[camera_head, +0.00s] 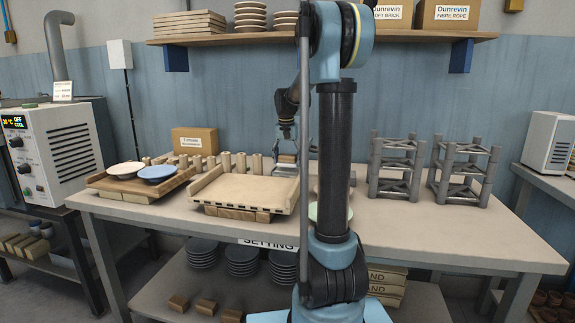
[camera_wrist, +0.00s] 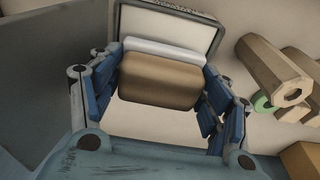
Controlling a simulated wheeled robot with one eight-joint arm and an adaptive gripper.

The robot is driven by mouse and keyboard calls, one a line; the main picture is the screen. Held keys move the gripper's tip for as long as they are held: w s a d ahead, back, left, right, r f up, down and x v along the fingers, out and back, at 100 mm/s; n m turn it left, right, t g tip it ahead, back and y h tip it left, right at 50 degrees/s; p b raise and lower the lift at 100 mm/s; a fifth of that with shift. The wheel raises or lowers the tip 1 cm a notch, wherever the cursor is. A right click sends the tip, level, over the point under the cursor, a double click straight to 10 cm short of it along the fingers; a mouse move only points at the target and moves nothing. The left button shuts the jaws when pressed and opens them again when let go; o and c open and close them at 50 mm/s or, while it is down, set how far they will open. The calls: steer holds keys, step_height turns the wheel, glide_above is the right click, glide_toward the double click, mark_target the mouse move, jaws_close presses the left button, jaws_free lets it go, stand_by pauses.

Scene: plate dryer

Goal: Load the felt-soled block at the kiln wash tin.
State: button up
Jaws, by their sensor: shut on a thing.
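My gripper (camera_wrist: 155,88) is shut on the felt-soled block (camera_wrist: 158,80), with blue finger pads at its left and right ends. The block is brown with a pale strip, which looks like the felt, along its upper edge. A dark-rimmed rectangular tin (camera_wrist: 214,38) with a pale inside lies behind the block in the wrist view; I take it for the kiln wash tin. Whether the felt touches it cannot be told.
A pale slab (camera_head: 245,190) and a board with two plates (camera_head: 158,173) fill the table's left. Grey frames (camera_head: 396,165) stand right. The table's front right is clear.

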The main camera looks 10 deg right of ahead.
mark_target(288, 155)
steer(key=shift+r, duration=2.4)
